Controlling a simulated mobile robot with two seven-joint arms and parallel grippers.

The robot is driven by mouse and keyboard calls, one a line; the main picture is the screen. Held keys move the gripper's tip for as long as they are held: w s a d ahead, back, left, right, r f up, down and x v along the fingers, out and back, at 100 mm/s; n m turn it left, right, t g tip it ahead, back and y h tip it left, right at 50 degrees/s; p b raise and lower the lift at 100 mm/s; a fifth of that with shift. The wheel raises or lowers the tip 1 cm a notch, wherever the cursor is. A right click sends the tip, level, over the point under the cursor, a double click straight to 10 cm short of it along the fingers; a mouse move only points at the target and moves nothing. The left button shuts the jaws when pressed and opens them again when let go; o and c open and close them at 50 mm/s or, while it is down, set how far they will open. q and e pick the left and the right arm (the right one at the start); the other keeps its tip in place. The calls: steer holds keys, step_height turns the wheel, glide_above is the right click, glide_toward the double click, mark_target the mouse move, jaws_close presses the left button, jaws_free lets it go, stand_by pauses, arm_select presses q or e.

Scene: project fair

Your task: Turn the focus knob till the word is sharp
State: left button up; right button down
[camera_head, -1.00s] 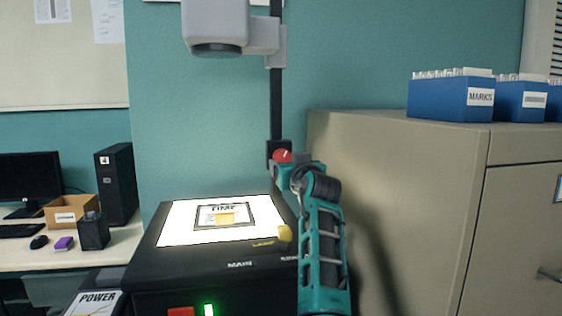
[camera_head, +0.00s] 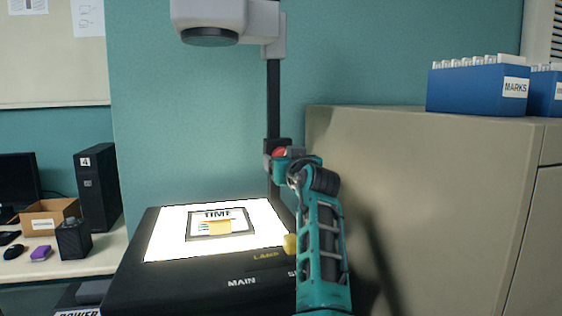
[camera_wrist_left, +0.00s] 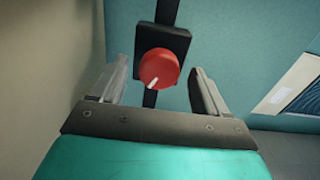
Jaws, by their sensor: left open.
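The overhead projector's red focus knob (camera_head: 279,153) sits on a black block on its post (camera_head: 273,100). In the left wrist view the knob (camera_wrist_left: 159,69) lies between the two fingers, with its white mark pointing down and left. My left gripper (camera_wrist_left: 158,78) is open around the knob's sides, with gaps visible; how deep it reaches I cannot tell. In the head view my left gripper (camera_head: 286,160) partly covers the knob. No projected word is in view. My right gripper is not in view.
The projector head (camera_head: 209,20) hangs above the stage. A beige cabinet (camera_head: 400,180) stands close to the right of my left arm, with blue boxes (camera_head: 476,90) on top. A desk at left carries a cardboard box (camera_head: 48,215) and a black computer tower (camera_head: 98,186).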

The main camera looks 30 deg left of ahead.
arm_select(q)
steer(key=shift+w+a, duration=0.15)
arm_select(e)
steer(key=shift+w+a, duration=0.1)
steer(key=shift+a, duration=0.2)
arm_select(q)
steer(key=c, duration=1)
steer(key=shift+r+p, duration=0.2)
steer(key=shift+p, duration=0.2)
steer(key=shift+c, duration=0.2)
steer(key=shift+f+m+p, duration=0.1)
steer(key=shift+m+p, duration=2.05)
steer(key=shift+m, duration=0.65)
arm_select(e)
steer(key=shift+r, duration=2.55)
